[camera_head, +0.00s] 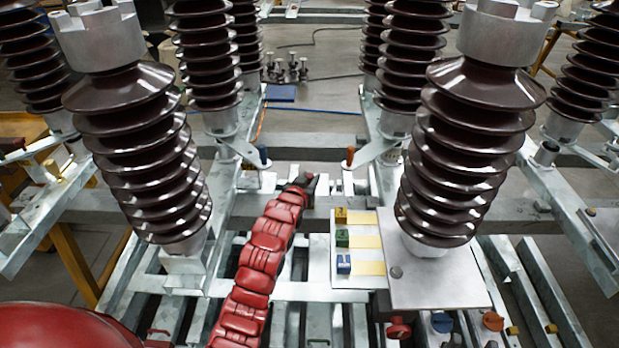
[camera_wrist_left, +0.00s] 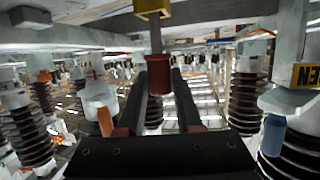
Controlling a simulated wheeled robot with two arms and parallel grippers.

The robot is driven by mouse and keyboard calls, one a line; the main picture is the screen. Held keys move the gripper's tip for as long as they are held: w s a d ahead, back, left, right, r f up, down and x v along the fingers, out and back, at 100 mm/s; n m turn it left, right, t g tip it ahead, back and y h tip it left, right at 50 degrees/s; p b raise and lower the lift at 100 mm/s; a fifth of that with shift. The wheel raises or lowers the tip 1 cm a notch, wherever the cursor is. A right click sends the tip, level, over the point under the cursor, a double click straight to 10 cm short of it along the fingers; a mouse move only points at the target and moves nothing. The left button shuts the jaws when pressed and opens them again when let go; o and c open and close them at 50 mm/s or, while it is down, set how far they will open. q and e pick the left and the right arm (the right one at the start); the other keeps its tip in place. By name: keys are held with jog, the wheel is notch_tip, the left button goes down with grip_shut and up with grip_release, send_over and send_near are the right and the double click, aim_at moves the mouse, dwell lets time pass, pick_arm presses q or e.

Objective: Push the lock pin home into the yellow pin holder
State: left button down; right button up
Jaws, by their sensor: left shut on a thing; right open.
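My left gripper (camera_wrist_left: 158,84) has its two dark fingers shut on the red handle of the lock pin (camera_wrist_left: 159,76) in the left wrist view. The pin's grey shaft runs up from the handle to a yellow block, the pin holder (camera_wrist_left: 153,8), at the top edge. The shaft's end meets or enters the holder's lower face; how deep it sits I cannot tell. A length of shaft shows between handle and holder. In the head view my left gripper (camera_head: 305,181) is a small dark shape at the end of my red arm. The pin is not discernible there. My right gripper is in neither view.
Brown ribbed insulators (camera_head: 145,150) and (camera_head: 470,140) flank my arm. A dark blue handle (camera_head: 263,155) and an orange handle (camera_head: 350,156) stand near my gripper. Yellow, green and blue blocks (camera_head: 342,238) sit on a white plate to the right. Grey beams lie below.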

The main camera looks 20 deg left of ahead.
pick_arm(q)
jog(key=shift+f+b, duration=0.75)
jog(key=shift+f, duration=1)
jog(key=c, duration=0.5)
grip_release()
jog(key=v, duration=1.7)
jog(key=shift+s, duration=0.15)
jog(key=shift+r, duration=0.15)
